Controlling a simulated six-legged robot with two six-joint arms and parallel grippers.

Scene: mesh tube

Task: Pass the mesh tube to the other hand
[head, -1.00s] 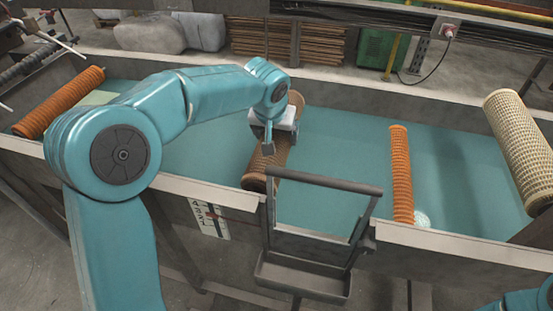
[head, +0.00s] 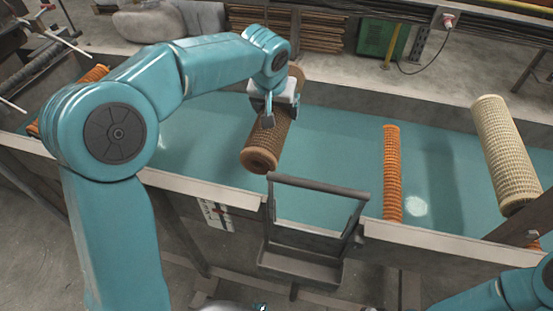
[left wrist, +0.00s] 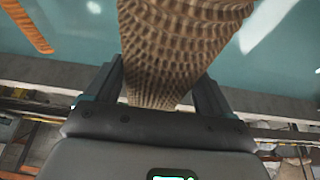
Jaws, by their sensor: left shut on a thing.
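The brown mesh tube (head: 261,156) is in the middle of the head view, tilted with its near end toward me, and appears to be held above the teal belt surface. My left gripper (head: 278,112) is shut on it around its middle. One finger shows on the near side; the other is hidden behind the tube. In the left wrist view, the tube (left wrist: 180,45) runs between the two fingers of the left gripper (left wrist: 158,85). Part of my right arm shows at the bottom right of the head view, but its gripper cannot be made out.
An orange ribbed tube (head: 392,172) lies on the teal belt (head: 335,150) to the right. A cream mesh tube (head: 505,155) leans at the far right. Another orange tube (head: 95,74) is partly behind my left arm. A metal frame (head: 318,186) stands at the trough's front edge.

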